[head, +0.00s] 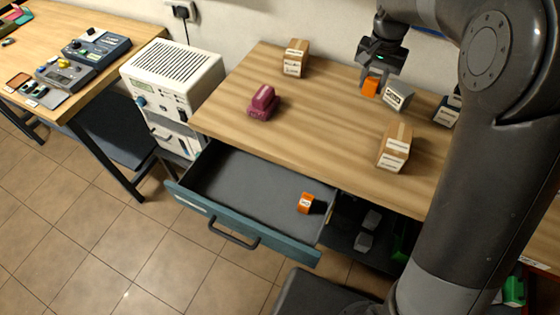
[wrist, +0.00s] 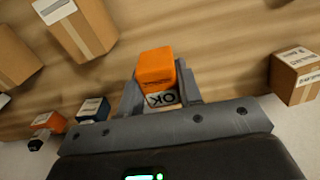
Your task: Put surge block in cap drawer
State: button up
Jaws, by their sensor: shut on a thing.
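My gripper (head: 373,78) is shut on an orange block (head: 370,88) above the back of the wooden bench. In the wrist view the orange block (wrist: 156,68) sits between the fingers (wrist: 160,90), with a white label reading "OK" on its near side. I see no name on it that says surge block. The drawer (head: 240,180) under the bench is pulled open, with a blue-green front and a dark handle. Another orange block (head: 305,203) with a black part lies inside it, near the right end. The rest of the drawer floor looks bare.
A grey labelled block (head: 397,95) stands just right of my gripper. Cardboard boxes (head: 396,150) (head: 295,58) and a maroon object (head: 263,102) stand on the bench. A dark blue block (head: 447,110) is at the right. A white power unit (head: 172,80) stands left of the bench.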

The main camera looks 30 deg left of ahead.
jog(key=r, duration=0.1)
jog(key=a+r, duration=0.1)
jog(key=shift+s+r, duration=0.25)
jog(key=shift+r, duration=0.05)
jog(key=s+a, duration=1)
jog(key=a, duration=0.3)
send_over(251, 187)
notch_tip(251, 187, down, 30)
jog(key=shift+f, duration=0.1)
jog(key=o, duration=1)
notch_tip(251, 187, up, 12)
